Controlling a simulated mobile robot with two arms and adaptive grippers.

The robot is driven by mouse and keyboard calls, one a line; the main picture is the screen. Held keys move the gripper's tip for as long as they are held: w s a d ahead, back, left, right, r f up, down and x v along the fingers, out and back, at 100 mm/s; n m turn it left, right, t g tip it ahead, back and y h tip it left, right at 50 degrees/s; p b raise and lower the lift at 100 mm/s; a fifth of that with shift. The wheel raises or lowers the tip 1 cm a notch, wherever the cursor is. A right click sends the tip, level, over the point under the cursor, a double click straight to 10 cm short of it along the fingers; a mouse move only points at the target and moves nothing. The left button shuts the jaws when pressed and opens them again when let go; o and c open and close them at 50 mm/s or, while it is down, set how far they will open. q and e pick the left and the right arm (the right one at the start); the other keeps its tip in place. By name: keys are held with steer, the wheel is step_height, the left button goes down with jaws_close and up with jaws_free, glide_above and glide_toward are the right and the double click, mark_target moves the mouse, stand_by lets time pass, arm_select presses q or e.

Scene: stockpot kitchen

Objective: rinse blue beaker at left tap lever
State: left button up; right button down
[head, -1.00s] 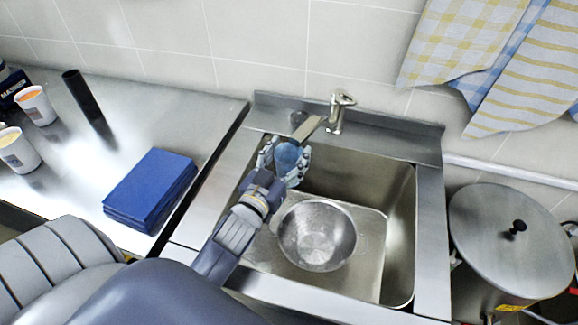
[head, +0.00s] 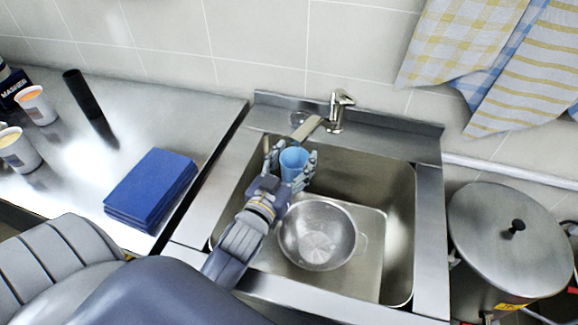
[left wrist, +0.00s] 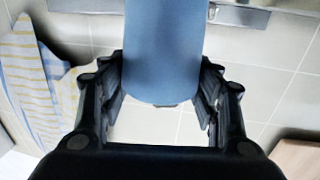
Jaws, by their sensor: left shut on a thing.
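The blue beaker (head: 293,161) is held in my left gripper (head: 287,170) over the back left part of the sink (head: 372,285). My left gripper is shut on it, with fingers on both sides. In the left wrist view the beaker (left wrist: 162,50) fills the space between the fingers. The tap (head: 338,112) stands at the back of the sink, and its spout (head: 308,128) points towards the front left, close behind the beaker. I cannot tell whether water runs. My right gripper is not in view.
A metal bowl (head: 318,234) sits in the sink, just below and right of my left gripper. Blue folded cloths (head: 150,187), a black cylinder (head: 84,96) and cups (head: 36,105) are on the left counter. A lidded stockpot (head: 480,240) stands at the right.

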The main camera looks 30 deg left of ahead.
arm_select(q)
steer(key=s+d, duration=0.3)
steer(key=s, duration=0.2)
steer(key=shift+s+d, duration=0.15)
steer(key=shift+d, duration=0.2)
steer(key=shift+r, duration=0.1)
stand_by(1.2)
steer(key=s+d+r+p, duration=0.3)
steer(key=s+r+p, duration=0.1)
steer(key=shift+p, duration=0.35)
steer(key=shift+s+d+f, duration=0.1)
stand_by(0.5)
